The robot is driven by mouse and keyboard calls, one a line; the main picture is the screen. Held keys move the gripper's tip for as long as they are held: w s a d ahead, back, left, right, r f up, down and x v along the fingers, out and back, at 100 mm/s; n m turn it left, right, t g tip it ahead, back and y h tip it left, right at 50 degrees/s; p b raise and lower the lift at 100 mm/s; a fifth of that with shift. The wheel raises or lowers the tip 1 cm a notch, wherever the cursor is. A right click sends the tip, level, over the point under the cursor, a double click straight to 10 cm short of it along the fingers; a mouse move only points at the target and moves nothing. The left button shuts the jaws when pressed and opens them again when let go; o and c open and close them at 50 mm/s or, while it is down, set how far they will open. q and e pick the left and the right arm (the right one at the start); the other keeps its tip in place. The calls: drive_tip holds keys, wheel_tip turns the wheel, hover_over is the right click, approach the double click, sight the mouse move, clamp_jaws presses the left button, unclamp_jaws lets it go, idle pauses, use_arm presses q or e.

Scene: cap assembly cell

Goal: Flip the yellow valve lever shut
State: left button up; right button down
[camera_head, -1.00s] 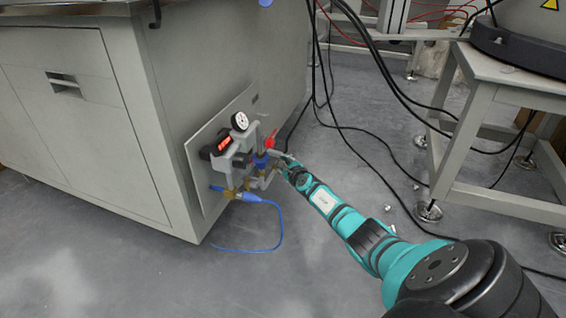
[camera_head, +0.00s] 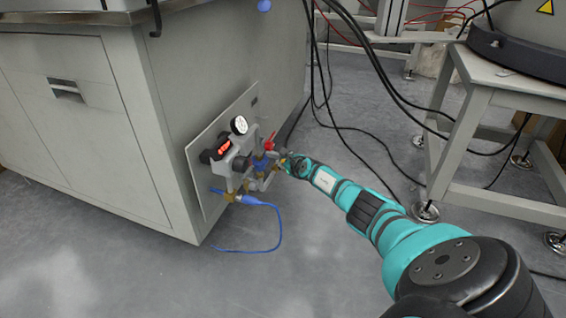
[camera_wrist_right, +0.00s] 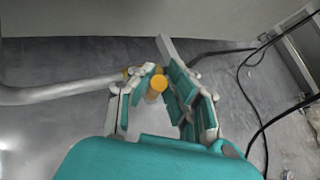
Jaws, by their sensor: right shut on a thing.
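The yellow valve lever (camera_wrist_right: 156,85) shows in the right wrist view as a short yellow rod with a rounded end. It lies between the fingertips of my right gripper (camera_wrist_right: 155,92), which is shut on it. In the head view my right gripper (camera_head: 286,164) reaches the right side of the valve assembly, and the lever is mostly hidden there. A pale metal pipe (camera_wrist_right: 60,91) runs in from the left toward the lever in the wrist view. My left gripper is in neither view.
The grey panel (camera_head: 205,204) on the cabinet side carries a round gauge (camera_head: 239,125), a red-digit display (camera_head: 223,146) and a red handle (camera_head: 269,142). A blue hose (camera_head: 280,232) loops on the floor. Black cables (camera_head: 345,140) and a grey stand (camera_head: 456,150) are to the right.

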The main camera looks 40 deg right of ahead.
drive_tip(key=shift+w+d+f+m+g+y+b, duration=0.15)
drive_tip(key=shift+d+m+g+y+b, duration=0.1)
drive_tip(key=shift+m+g+y+b, duration=0.2)
drive_tip(key=shift+w+d+m+g+y+b, duration=0.2)
drive_tip(key=shift+d+m+g+y+b, duration=0.2)
drive_tip(key=shift+y+b, duration=0.45)
drive_tip(key=shift+a, duration=0.1)
drive_tip(key=c, duration=1.6)
unclamp_jaws()
drive_tip(key=shift+o, duration=0.2)
drive_tip(key=shift+r, duration=0.2)
drive_tip(key=v, duration=1.2)
drive_tip(key=shift+w+a, duration=0.1)
drive_tip(key=shift+a, duration=0.05)
